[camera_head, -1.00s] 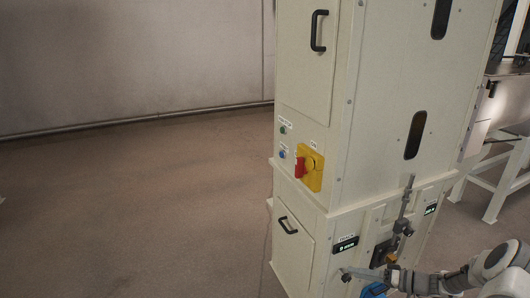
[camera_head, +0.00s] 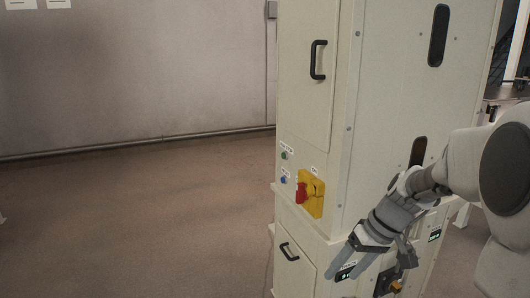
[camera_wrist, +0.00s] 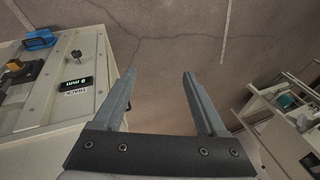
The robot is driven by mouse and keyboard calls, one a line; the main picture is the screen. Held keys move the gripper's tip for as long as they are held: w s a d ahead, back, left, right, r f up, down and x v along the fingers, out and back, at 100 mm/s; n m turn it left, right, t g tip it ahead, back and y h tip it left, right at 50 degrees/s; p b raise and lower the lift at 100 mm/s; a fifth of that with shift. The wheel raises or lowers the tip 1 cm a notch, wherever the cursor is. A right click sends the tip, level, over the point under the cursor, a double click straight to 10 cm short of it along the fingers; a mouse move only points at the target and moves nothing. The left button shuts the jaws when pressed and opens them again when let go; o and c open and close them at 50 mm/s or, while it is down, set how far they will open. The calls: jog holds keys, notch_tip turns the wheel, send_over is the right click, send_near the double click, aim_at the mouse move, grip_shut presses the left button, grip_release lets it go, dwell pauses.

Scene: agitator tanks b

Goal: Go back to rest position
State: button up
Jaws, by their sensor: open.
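My gripper (camera_head: 346,270) is in front of the lower part of the beige cabinet (camera_head: 395,95) in the head view, its fingers pointing down and left. In the wrist view my gripper (camera_wrist: 159,76) is open, with nothing between its two fingers. My arm comes in from the right edge of the head view and hides part of the cabinet's lower right.
The cabinet carries a red-and-yellow rotary switch (camera_head: 310,194) and black handles (camera_head: 318,60). Open brown floor (camera_head: 130,220) lies to the left, up to a grey wall (camera_head: 130,70). A white frame structure (camera_wrist: 285,125) stands at right in the wrist view.

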jog(key=s+a+r+m+t+h, duration=0.1)
jog(key=s+r, duration=0.3)
jog(key=s, duration=0.5)
jog(key=s+a+r+m+t+h, duration=0.2)
jog(key=s+r, duration=0.3)
jog(key=s, duration=0.4)
jog(key=shift+s+a+r+t+h, duration=0.2)
jog(key=shift+s+a+t+h, duration=0.15)
jog(key=shift+a+t+h, duration=0.35)
jog(key=shift+a+r, duration=0.1)
jog(key=shift+r, duration=0.05)
notch_tip(320, 180, up, 28)
jog(key=p, duration=2.8)
jog(key=shift+r, duration=0.1)
